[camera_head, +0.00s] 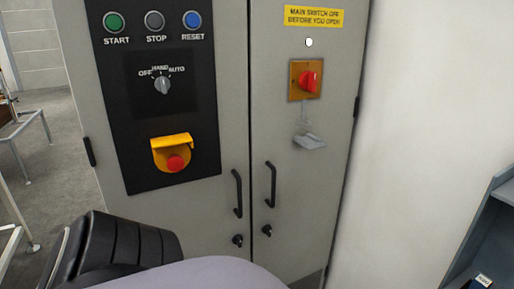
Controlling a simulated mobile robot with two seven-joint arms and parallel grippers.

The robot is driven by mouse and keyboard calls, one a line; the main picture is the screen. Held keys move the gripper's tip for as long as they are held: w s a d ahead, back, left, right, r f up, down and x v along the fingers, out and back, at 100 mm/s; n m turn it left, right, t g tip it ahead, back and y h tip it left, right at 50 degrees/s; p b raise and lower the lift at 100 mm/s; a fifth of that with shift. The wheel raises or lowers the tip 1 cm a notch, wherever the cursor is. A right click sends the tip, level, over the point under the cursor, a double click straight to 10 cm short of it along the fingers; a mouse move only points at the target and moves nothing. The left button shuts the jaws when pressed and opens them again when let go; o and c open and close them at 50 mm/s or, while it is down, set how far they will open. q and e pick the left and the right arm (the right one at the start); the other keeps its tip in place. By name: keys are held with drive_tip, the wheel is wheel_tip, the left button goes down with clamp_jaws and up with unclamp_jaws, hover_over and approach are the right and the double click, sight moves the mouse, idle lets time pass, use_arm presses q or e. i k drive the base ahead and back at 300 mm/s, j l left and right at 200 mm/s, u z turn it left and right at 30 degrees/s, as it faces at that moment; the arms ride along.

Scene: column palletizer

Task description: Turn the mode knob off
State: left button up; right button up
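The mode knob (162,86) is a small grey rotary knob on the black control panel (150,118) of a grey cabinet. The labels OFF, HAND and AUTO (161,70) arch over it from left to right. Its handle stands roughly upright, below HAND; it is too small to tell its exact pointing. Neither of my grippers shows in the head view. Black and pale lavender parts of my own body fill the lower left and bottom centre, below the panel.
Green START (114,22), grey STOP (155,20) and blue RESET (192,19) buttons sit above the knob. A red emergency button (176,163) under a yellow guard is below. The right door carries a red main switch (309,82). Black handles (238,194) stick out.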

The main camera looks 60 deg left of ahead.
sight(162, 84)
drive_tip(key=u, duration=2.55)
drive_tip(key=l, duration=0.1)
